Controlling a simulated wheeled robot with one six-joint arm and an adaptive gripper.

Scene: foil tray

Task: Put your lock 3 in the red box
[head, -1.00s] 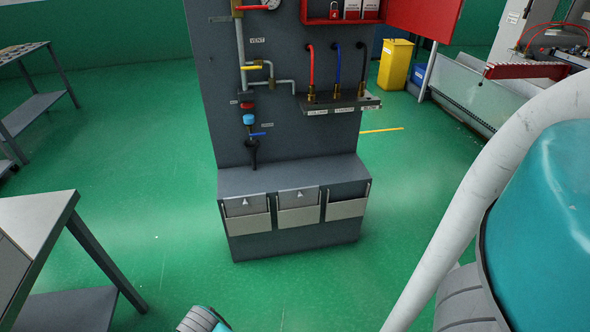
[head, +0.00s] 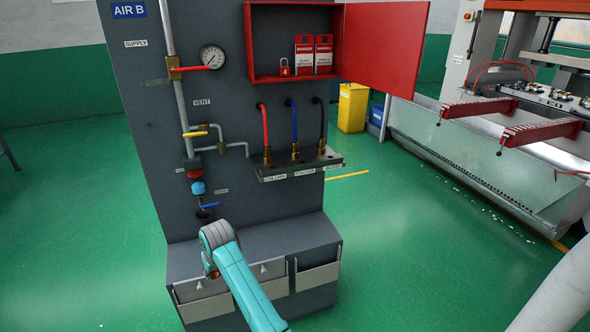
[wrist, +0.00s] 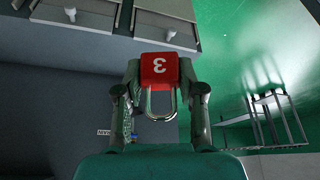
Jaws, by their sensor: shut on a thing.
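Lock 3 (wrist: 159,68) is a red padlock with a white 3 and a metal shackle. My gripper (wrist: 160,75) is shut on its body, with a finger on either side and the shackle towards the palm. In the head view a bit of the lock (head: 214,274) shows below my wrist, in front of the panel's lower ledge; my arm hides the fingers there. The red box (head: 249,45) is high on the grey panel, with its door (head: 385,45) swung open to the right. Inside it are a red lock marked 4 (head: 284,71) and two red-and-white tags (head: 314,55).
Below the box, red, blue and black hoses (head: 291,122) rise from a shelf (head: 300,166) that juts out. Pipes, valves and a gauge (head: 212,56) are to its left. The ledge has drawer-like bins (head: 318,278). A machine (head: 500,160) stands at right.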

